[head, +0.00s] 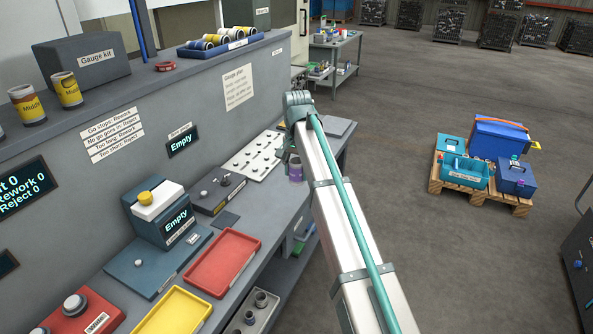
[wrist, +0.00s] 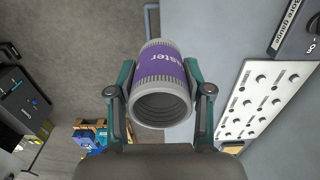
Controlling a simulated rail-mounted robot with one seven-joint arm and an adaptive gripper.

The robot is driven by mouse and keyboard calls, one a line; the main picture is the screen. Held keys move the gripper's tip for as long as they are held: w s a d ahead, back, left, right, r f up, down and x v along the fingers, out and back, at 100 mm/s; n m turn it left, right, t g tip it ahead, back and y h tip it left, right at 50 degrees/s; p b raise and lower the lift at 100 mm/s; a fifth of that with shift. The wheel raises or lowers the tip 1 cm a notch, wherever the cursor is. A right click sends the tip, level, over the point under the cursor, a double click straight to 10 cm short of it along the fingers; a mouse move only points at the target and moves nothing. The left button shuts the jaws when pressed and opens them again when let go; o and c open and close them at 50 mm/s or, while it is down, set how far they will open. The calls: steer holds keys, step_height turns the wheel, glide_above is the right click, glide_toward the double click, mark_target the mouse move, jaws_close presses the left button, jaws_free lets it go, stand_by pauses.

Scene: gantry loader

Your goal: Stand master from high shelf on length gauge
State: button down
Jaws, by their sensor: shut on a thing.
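My gripper (wrist: 160,98) is shut on the master (wrist: 163,68), a hollow grey ribbed cylinder with a purple band lettered "aster". One open end faces the wrist camera. In the head view the master (head: 295,173) hangs near the bench's right part, partly hidden by my arm. It looks clear of the bench top. A blue-grey gauge (head: 160,213) with a white head, yellow knob and "Empty" display stands on the bench to the left; its small label is unreadable, so I cannot confirm it is the length gauge. The high shelf (head: 135,82) runs along the back.
On the bench are a bore gauge (head: 216,190), a white pegged board (head: 253,156), a red tray (head: 222,262) and a yellow tray (head: 173,312). The shelf holds cans (head: 66,90), a gauge kit box (head: 82,66) and a blue tray (head: 226,46).

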mark_target(297, 157)
steer(key=shift+r, duration=0.15)
steer(key=shift+r+p, duration=1.6)
steer(key=shift+r, duration=0.55)
